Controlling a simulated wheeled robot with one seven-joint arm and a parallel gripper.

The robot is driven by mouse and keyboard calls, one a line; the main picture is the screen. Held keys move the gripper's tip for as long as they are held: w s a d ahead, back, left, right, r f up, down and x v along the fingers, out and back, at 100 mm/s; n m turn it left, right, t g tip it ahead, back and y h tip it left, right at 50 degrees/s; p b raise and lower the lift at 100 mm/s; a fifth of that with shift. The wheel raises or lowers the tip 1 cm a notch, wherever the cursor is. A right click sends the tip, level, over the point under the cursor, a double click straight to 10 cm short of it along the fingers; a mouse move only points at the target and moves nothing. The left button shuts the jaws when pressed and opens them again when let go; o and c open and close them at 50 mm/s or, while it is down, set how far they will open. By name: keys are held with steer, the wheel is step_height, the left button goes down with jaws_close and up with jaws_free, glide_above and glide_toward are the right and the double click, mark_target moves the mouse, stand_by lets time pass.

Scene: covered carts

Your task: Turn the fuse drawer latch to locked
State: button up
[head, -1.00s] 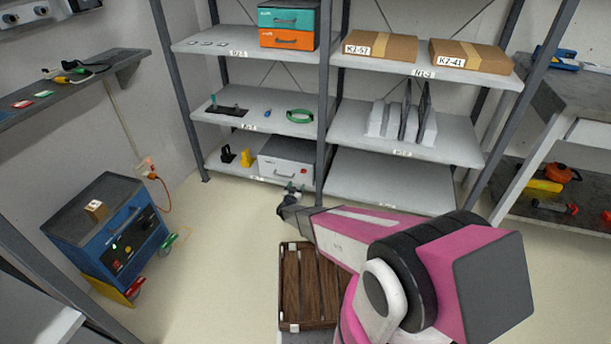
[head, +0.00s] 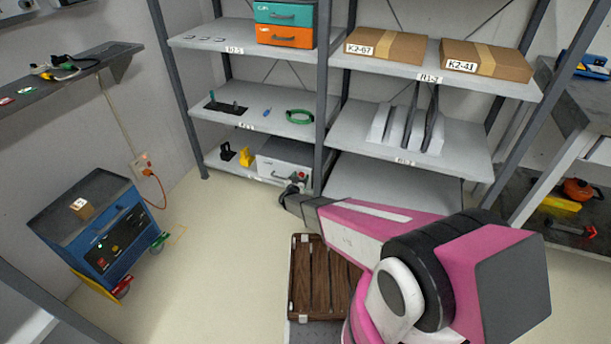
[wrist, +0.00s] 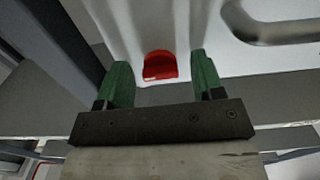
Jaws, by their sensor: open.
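The fuse drawer unit (head: 280,160) is a white box on the bottom shelf of the left rack, with a dark bar handle on its front. Its red latch (wrist: 160,66) shows in the wrist view between and just beyond my fingertips. My gripper (wrist: 161,73) is open, with one green finger on each side of the latch. No contact with the latch is visible. In the head view my gripper (head: 298,184) is small, at the right end of the drawer front, and partly covers it. The drawer's handle (wrist: 275,28) lies at the upper right in the wrist view.
A rack post (head: 322,130) stands just right of the drawer unit. A yellow block (head: 246,156) and a black holder (head: 227,151) stand left of it. A brown slatted crate (head: 318,280) is below my arm. A blue cart (head: 105,240) stands at the left, with clear floor between.

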steer(key=c, duration=0.9)
steer(key=shift+c, duration=0.2)
steer(key=shift+n, duration=0.3)
steer(key=n, duration=1.7)
